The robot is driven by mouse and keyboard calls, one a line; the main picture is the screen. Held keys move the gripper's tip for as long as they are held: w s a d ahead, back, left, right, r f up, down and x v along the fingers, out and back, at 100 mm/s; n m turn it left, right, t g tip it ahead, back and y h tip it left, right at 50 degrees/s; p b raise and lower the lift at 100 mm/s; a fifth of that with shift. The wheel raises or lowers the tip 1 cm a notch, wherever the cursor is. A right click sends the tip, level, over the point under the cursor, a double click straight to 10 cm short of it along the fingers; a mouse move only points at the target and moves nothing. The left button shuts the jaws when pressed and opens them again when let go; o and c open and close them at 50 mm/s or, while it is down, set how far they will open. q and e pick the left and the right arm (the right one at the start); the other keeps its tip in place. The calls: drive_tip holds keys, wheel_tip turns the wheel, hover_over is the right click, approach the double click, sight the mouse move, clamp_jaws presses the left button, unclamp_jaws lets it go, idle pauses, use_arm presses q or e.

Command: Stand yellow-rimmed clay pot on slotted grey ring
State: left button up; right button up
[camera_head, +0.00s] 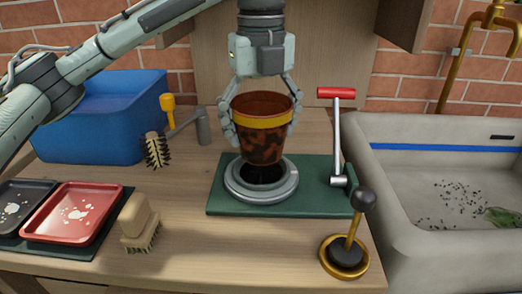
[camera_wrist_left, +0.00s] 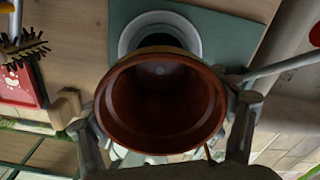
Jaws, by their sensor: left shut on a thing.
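The yellow-rimmed clay pot (camera_head: 262,131) is brown and mottled, with a yellow band below its lip. My left gripper (camera_head: 262,120) is shut on it, a finger on each side. The pot is about upright and hangs over the grey ring (camera_head: 246,190), which lies on a green base. The pot's foot looks just above the ring's dark opening; I cannot tell whether they touch. In the left wrist view I look into the empty pot (camera_wrist_left: 160,100), with the ring (camera_wrist_left: 135,35) partly hidden behind it. The ring's slots do not show clearly. My right gripper is not in view.
The green base (camera_head: 313,190) carries a red-handled lever (camera_head: 337,135). A gold-and-black tamper (camera_head: 346,252) stands in front. A blue bin (camera_head: 100,120), round brush (camera_head: 156,150), hand brush (camera_head: 138,222) and red tray (camera_head: 72,213) are left. A stone sink (camera_head: 400,215) is right.

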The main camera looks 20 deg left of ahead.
use_arm(q)
wheel_tip(320, 180, down, 3)
drive_tip(key=shift+f, duration=0.45)
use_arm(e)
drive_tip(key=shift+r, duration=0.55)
use_arm(q)
drive_tip(key=shift+f, duration=0.1)
drive_tip(key=o, duration=1.1)
drive_tip(key=shift+f, duration=0.1)
drive_tip(key=o, duration=0.4)
drive_tip(key=shift+c, duration=0.2)
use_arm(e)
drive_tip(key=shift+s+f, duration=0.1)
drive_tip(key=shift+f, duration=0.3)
